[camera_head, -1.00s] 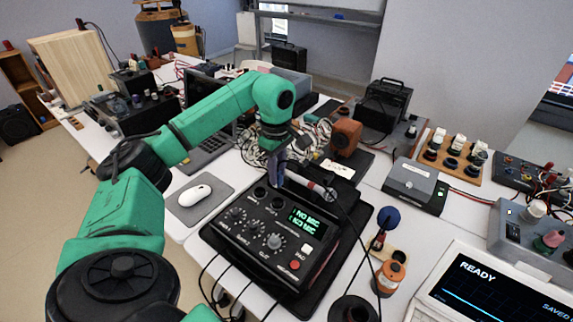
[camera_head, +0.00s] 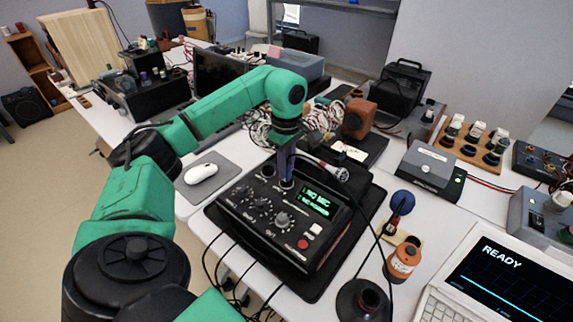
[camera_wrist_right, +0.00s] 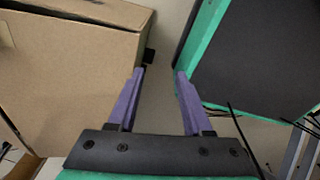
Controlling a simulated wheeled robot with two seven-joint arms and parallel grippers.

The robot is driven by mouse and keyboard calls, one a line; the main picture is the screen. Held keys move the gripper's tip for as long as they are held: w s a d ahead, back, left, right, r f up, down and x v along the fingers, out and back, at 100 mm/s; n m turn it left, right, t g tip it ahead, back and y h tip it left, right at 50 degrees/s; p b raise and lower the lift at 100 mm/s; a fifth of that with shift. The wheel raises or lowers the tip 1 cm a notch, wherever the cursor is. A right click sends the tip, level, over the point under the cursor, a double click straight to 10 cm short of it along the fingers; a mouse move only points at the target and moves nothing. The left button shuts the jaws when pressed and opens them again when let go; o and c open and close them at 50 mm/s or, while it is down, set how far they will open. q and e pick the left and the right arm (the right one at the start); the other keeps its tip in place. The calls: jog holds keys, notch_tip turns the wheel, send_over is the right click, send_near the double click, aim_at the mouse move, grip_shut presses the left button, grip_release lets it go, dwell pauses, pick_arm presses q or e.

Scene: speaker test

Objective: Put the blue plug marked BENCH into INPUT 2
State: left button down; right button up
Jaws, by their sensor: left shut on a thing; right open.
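The black mixer box (camera_head: 262,222) stands on the table in the head view, its knobs facing me and its green display (camera_head: 318,203) lit. The display's upper line seems to read NO MIC; the lower line is too small to read surely. My left gripper (camera_head: 287,176) points down at the sockets along the mixer's back edge and is shut on the blue plug. The fingers hide most of the plug and its marking. Its tip is at or just over the right socket; I cannot tell how deep. My right gripper (camera_wrist_right: 158,78) is open and empty in the right wrist view.
A mouse (camera_head: 201,173) lies left. A cardboard box (camera_wrist_right: 70,85) is beside my right gripper.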

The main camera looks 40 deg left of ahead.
pick_arm(q)
jog(key=shift+p, duration=0.3)
jog(key=shift+f, duration=0.25)
dwell(0.7)
jog(key=c, duration=0.6)
grip_release()
jog(key=shift+r, duration=0.1)
notch_tip(320, 180, up, 10)
jog(key=shift+d+f+p, duration=0.1)
jog(key=shift+p, duration=0.3)
notch_tip(320, 180, up, 5)
jog(key=p, duration=0.3)
jog(key=shift+f, duration=0.15)
